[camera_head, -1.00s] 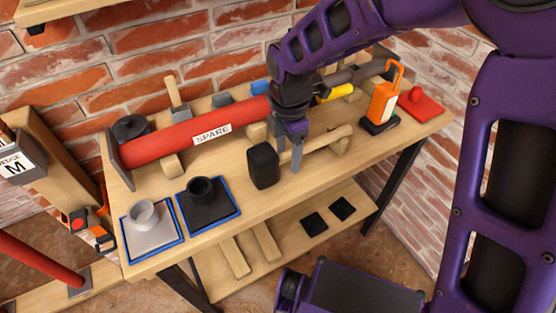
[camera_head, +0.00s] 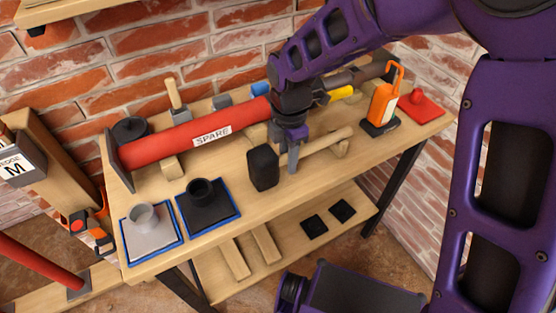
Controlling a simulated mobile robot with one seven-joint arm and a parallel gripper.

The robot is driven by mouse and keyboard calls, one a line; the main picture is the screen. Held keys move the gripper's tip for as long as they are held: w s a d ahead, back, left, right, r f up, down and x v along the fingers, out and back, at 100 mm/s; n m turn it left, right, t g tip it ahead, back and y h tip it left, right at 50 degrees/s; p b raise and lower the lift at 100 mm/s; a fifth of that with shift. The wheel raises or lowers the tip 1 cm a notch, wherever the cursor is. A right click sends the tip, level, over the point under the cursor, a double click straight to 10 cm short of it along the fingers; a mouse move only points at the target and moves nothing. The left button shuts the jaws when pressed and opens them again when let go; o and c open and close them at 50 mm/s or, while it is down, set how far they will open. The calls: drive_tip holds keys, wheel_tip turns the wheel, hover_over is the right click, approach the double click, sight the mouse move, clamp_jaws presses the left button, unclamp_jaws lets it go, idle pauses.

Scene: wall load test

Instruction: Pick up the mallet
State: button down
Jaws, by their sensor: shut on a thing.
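The mallet has a black block head (camera_head: 263,167) and a pale wooden handle (camera_head: 328,139) that runs to the right and slightly back. It is at the front middle of the wooden workbench (camera_head: 250,205). My purple gripper (camera_head: 290,160) points down and is shut on the mallet's handle close to the head. The fingers and wrist hide the part of the handle in the grip. The handle's far end is near a small wooden block (camera_head: 341,150). I cannot tell whether the mallet is clear of its rests.
A red tube marked SPARE (camera_head: 190,133) lies behind on wooden supports. An orange lantern (camera_head: 383,105) and a red item (camera_head: 421,105) stand at right. Blue-edged trays with a grey piece (camera_head: 143,215) and a black piece (camera_head: 200,190) are at front left. A lower shelf (camera_head: 285,235) holds black pads.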

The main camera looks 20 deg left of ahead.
wheel_tip(320, 180, up, 10)
drive_tip(key=shift+r+p, duration=0.1)
drive_tip(key=shift+p, duration=0.85)
